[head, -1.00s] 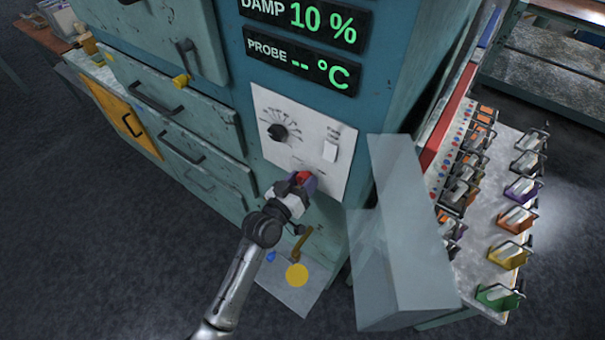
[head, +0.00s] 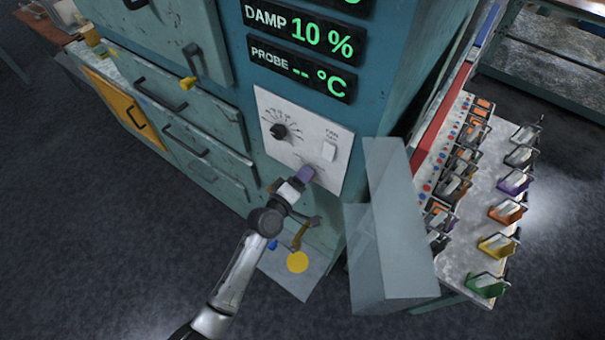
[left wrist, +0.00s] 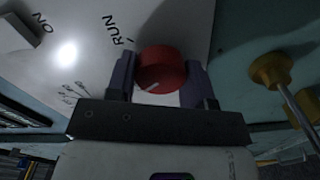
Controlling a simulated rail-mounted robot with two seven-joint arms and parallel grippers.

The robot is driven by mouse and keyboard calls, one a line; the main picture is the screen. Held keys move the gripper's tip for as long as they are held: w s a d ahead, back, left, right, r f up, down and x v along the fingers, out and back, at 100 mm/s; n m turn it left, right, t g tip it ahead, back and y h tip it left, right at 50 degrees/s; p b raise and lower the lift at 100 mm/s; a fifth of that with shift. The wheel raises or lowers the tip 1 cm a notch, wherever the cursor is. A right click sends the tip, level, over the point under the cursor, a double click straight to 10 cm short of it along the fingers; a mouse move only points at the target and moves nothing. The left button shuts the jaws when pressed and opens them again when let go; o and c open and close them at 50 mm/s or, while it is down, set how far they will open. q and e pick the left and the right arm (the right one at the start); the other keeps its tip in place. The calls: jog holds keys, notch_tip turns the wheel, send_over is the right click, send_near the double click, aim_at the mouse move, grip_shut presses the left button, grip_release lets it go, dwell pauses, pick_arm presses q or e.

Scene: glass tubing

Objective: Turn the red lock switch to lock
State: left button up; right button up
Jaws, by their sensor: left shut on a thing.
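The red lock switch (left wrist: 162,68) is a round knob on a white control panel (head: 278,107). In the left wrist view it sits between the two purple fingers of my left gripper (left wrist: 160,75), which is shut on it. A pale pointer line on the knob points toward the lower left of that view, and the printed word RUN is beside the knob at its upper left. In the head view my left gripper (head: 303,177) is at the panel's lower edge and hides the knob. The lock marking is not readable. My right gripper is not in view.
A black dial (head: 279,131) and a white fan switch (head: 329,151) are on the panel. A brass lever (head: 299,236) is just below my gripper.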

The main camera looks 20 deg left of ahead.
pick_arm(q)
jog(key=shift+n, duration=0.8)
jog(key=o, duration=0.9)
jog(key=shift+o, duration=0.2)
jog(key=shift+s, duration=0.15)
jog(key=v, duration=1.3)
jog(key=shift+s+a, duration=0.2)
jog(key=shift+s, duration=0.05)
